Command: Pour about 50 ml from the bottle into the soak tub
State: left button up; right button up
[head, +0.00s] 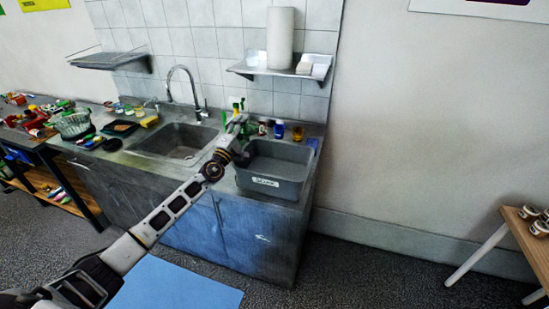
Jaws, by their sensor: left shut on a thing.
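The soak tub (265,183) is a grey bin with a white label on its front. It stands at the right end of the counter. My left arm reaches across from the lower left, and my left gripper (245,128) is at the tub's back left, above rim height. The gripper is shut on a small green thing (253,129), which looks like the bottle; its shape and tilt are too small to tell. No stream of liquid shows. My right gripper is not in view.
A blue bottle (279,129) and an amber jar (297,133) stand behind the tub. A sink (178,140) with a tall faucet (184,82) is to its left. A wall shelf (283,68) with a paper roll (280,38) hangs above. A basket (73,124) and clutter fill the far left.

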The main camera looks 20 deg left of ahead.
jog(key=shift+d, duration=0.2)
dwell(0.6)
pick_arm(q)
jog(key=shift+m, duration=0.4)
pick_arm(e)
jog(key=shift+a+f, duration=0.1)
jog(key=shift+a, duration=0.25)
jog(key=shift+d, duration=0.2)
pick_arm(q)
jog(key=shift+r+n+p, duration=0.15)
jog(key=shift+n+p, duration=0.15)
jog(key=shift+n, duration=0.8)
jog(key=shift+w+a+n+y, duration=0.1)
jog(key=shift+a+n+y, duration=0.35)
jog(key=shift+n+y, duration=0.5)
jog(key=shift+r+n+p, duration=0.1)
jog(key=shift+n+p, duration=0.35)
jog(key=shift+p, duration=0.05)
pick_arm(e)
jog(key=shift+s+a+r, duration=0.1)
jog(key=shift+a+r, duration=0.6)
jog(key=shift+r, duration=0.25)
